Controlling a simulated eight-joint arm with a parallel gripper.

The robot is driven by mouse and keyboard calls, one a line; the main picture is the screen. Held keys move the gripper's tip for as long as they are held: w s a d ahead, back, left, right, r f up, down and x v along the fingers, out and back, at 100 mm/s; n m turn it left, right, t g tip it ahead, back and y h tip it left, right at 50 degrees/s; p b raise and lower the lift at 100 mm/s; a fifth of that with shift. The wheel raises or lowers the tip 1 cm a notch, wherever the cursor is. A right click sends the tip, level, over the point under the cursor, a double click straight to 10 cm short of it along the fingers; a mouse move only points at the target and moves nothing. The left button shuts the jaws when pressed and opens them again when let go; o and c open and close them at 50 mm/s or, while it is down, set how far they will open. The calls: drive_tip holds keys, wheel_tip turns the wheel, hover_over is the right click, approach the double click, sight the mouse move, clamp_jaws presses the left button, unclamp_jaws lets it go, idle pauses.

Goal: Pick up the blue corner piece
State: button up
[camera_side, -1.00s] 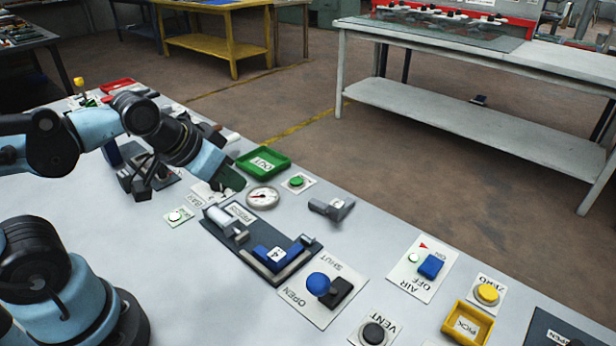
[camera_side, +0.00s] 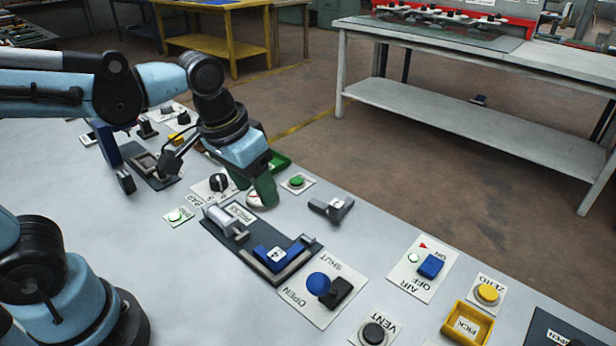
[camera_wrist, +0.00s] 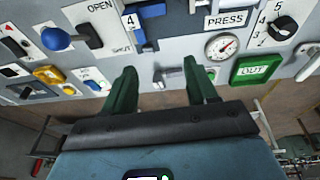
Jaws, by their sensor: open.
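The blue corner piece (camera_side: 270,258), marked 4, sits in the dark press fixture (camera_side: 222,248) against a metal angle in the side view. In the wrist view the blue corner piece (camera_wrist: 151,11) shows at the top edge, partly cut off. My gripper (camera_side: 266,190) points down beside the gauge, behind and left of the piece and apart from it. In the wrist view my gripper (camera_wrist: 160,78) has its two green fingers spread wide, with nothing held between them.
A blue-knobbed lever (camera_side: 318,284) stands close to the fixture. A grey angled part (camera_side: 332,208) lies behind it. The gauge (camera_wrist: 221,46) and green OUT tray (camera_wrist: 257,68) are near my gripper. A yellow PICK tray (camera_side: 455,332) and blue AIR switch (camera_side: 431,266) are farther right.

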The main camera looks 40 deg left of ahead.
drive_tip(key=d+g, duration=0.2)
drive_tip(key=d, duration=0.2)
drive_tip(key=g, duration=0.1)
hover_over(280, 251)
drive_tip(key=f, duration=0.6)
drive_tip(key=shift+a+f, duration=0.25)
drive_tip(key=shift+f, duration=0.15)
drive_tip(key=shift+d+f, duration=0.15)
drive_tip(key=shift+f, duration=1.2)
drive_tip(key=shift+d+f, duration=0.1)
drive_tip(key=shift+f, duration=1.2)
clamp_jaws()
drive_tip(key=shift+r, duration=0.15)
